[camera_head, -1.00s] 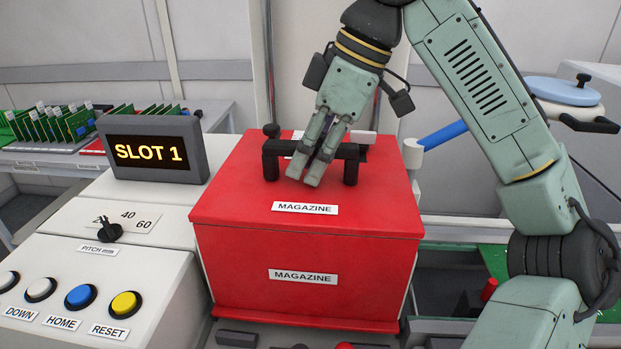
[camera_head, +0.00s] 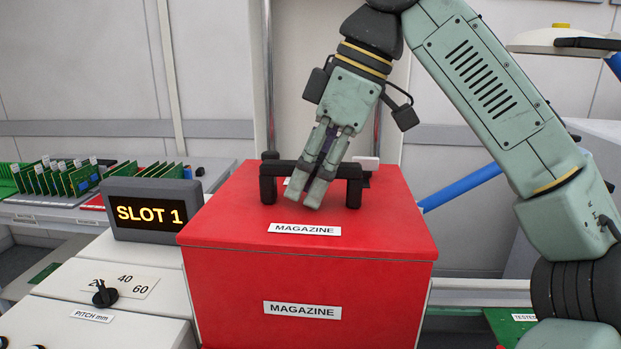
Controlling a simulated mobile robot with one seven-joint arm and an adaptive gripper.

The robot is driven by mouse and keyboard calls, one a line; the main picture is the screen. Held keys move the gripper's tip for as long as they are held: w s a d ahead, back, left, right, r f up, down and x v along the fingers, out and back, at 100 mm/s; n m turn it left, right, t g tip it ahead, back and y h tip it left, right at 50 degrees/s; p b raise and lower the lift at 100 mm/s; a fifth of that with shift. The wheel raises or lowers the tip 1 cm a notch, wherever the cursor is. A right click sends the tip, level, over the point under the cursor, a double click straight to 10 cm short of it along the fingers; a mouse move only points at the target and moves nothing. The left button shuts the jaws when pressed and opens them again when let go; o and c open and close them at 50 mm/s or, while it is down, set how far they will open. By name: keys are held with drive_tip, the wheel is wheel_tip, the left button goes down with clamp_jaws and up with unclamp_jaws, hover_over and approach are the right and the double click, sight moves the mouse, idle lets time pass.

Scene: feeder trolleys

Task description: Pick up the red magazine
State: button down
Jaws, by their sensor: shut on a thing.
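The red magazine (camera_head: 305,275) is a large red box with white labels reading MAGAZINE on its top and front. A black bar handle (camera_head: 275,170) stands on its top. My gripper (camera_head: 319,195) points down at the handle's middle, and its fingers are shut on the handle. The fingers hide the middle of the bar. The magazine's underside is out of the frame, so I cannot tell whether it rests on anything.
A grey control box (camera_head: 120,305) with a pitch knob (camera_head: 105,295) stands close to the left. The SLOT 1 display (camera_head: 152,212) is behind it. Green circuit boards (camera_head: 60,180) stand on a bench at the back left. A blue bar (camera_head: 460,187) is behind my arm.

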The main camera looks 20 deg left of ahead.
drive_tip(key=shift+r+p, duration=1.5)
drive_tip(key=shift+p, duration=0.2)
drive_tip(key=shift+r, duration=2.15)
drive_tip(key=shift+s, duration=0.1)
